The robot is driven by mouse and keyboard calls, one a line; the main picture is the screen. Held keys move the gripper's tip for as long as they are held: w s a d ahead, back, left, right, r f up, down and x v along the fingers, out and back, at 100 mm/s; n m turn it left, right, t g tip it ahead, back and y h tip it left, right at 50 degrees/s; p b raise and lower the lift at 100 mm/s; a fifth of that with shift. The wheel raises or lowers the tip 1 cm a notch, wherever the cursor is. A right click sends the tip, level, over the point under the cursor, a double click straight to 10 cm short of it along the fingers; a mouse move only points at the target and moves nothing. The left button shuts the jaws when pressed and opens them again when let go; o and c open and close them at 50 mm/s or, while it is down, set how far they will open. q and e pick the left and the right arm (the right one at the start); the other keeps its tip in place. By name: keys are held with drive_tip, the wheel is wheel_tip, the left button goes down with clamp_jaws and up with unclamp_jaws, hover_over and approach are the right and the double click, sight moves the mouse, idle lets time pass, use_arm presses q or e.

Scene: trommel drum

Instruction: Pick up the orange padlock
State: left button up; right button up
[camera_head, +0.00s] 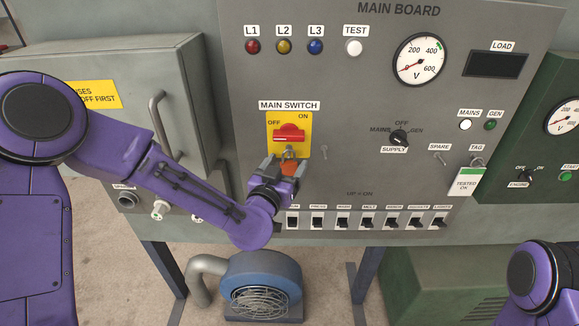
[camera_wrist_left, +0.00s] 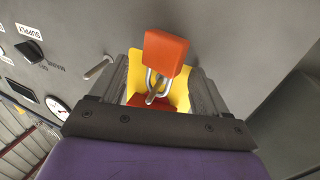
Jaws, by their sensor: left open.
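The orange padlock (camera_wrist_left: 164,53) hangs by its metal shackle at the red main switch handle (camera_head: 289,134) on its yellow plate (camera_head: 272,122). In the head view only a little of the padlock (camera_head: 289,169) shows, between the fingers of my left gripper (camera_head: 285,170). My left gripper is open, with one finger on each side of the padlock. In the left wrist view the padlock stands between the two grey fingers (camera_wrist_left: 162,85), with gaps beside its body. I cannot tell whether a finger touches it. My right gripper is out of view; part of my right arm shows at the lower right.
A bare peg (camera_head: 324,152) sticks out right of the switch. A row of black switches (camera_head: 366,222) runs below. A tag (camera_head: 467,183) hangs from a peg at the right. A cabinet handle (camera_head: 160,127) stands out at the left. A blue blower (camera_head: 260,275) is underneath.

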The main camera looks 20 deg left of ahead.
use_arm(q)
clamp_jaws()
drive_tip(key=shift+r, duration=0.1)
